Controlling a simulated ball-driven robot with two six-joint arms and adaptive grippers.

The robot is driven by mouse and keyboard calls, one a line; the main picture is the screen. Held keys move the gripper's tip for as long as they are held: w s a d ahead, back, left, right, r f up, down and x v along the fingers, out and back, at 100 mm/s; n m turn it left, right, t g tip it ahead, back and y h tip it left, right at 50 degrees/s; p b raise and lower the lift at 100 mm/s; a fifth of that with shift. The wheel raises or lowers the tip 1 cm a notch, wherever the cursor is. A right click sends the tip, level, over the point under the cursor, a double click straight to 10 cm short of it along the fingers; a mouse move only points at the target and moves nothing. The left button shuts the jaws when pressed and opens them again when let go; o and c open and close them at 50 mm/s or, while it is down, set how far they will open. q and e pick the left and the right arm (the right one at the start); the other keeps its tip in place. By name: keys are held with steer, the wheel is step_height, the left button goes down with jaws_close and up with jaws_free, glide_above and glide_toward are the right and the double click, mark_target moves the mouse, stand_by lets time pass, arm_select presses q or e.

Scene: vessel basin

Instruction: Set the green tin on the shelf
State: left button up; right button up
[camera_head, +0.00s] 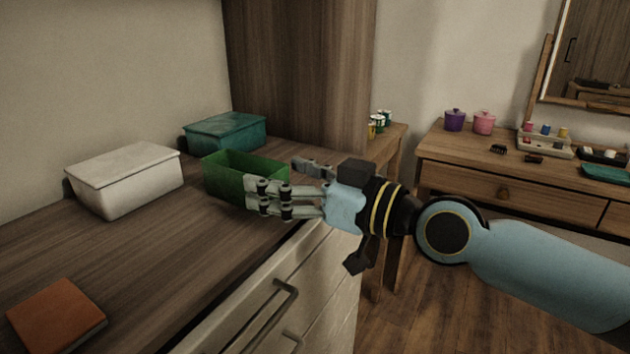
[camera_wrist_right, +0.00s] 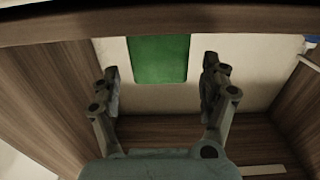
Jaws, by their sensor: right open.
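The green tin (camera_head: 222,182) is an open-topped rectangular box on the dark wood counter in the head view. My right gripper (camera_head: 275,182) is open at the tin's right end, its fingers overlapping the tin's near right corner in the picture. I cannot tell whether they touch it. In the right wrist view, a flat green face (camera_wrist_right: 158,58), likely the tin, shows between the spread fingers of the right gripper (camera_wrist_right: 161,72). No shelf can be made out for certain. My left gripper is out of view.
A white lidded box (camera_head: 125,182) and a teal lidded box (camera_head: 225,132) stand on the counter (camera_head: 130,245). A brown block (camera_head: 57,316) lies at its near left. A tall wood panel (camera_head: 295,75) rises behind. A dresser (camera_head: 520,170) with small pots stands at right.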

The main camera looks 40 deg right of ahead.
steer(key=p+v, duration=0.1)
steer(key=v, duration=0.5)
steer(key=shift+s, duration=0.2)
